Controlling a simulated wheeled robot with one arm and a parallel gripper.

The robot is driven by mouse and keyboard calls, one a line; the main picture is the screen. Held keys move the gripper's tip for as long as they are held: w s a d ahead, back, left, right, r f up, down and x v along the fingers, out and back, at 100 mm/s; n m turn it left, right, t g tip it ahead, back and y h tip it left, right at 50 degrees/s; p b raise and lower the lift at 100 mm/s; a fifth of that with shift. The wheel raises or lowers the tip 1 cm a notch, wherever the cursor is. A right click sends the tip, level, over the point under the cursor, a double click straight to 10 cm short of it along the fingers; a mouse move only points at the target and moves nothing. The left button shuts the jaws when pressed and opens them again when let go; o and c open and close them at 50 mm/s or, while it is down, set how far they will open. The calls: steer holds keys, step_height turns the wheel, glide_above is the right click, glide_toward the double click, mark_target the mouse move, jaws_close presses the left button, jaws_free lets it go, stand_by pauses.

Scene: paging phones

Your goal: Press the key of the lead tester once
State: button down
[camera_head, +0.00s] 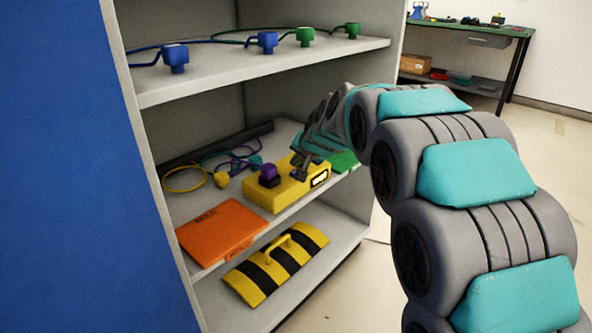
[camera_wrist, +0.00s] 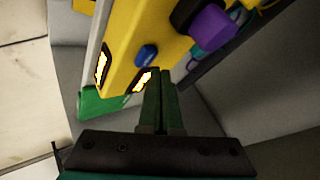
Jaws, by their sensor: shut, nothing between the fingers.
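The lead tester (camera_head: 277,191) is a yellow box on the middle shelf, with a purple plug (camera_head: 268,171) seated on its top and a lit display on its side. In the wrist view the tester (camera_wrist: 136,22) fills the upper middle, with a blue key (camera_wrist: 147,54) on its face and the purple plug (camera_wrist: 212,27) to the right. My gripper (camera_head: 299,177) is over the right part of the tester and hides the key in the head view. In the wrist view my gripper (camera_wrist: 160,72) is shut and empty, its tips just below the key; contact cannot be told.
An orange case (camera_head: 221,231) lies left of the tester, and coiled leads (camera_head: 185,180) lie behind it. A green item (camera_head: 343,161) sits to its right. Blue and green plugs rest on the upper shelf (camera_head: 225,77). A yellow-black striped piece (camera_head: 262,277) lies below.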

steer(key=shift+r+p, duration=1.5)
steer(key=shift+r, duration=1)
steer(key=s+d+f+n+g+h+p, duration=0.1)
steer(key=s+d, duration=0.5)
steer(key=s, duration=1.1)
steer(key=s+d+f+n+g+h+p, duration=0.1)
steer(key=s+d+g, duration=0.4)
steer(key=s, duration=1.1)
steer(key=s+d+f+n+g+h+p, duration=0.1)
steer(key=s+d+f+g, duration=0.3)
steer(key=s+d, duration=0.5)
steer(key=s+f+h+p, duration=0.1)
steer(key=s, duration=0.7)
steer(key=shift+s, duration=0.35)
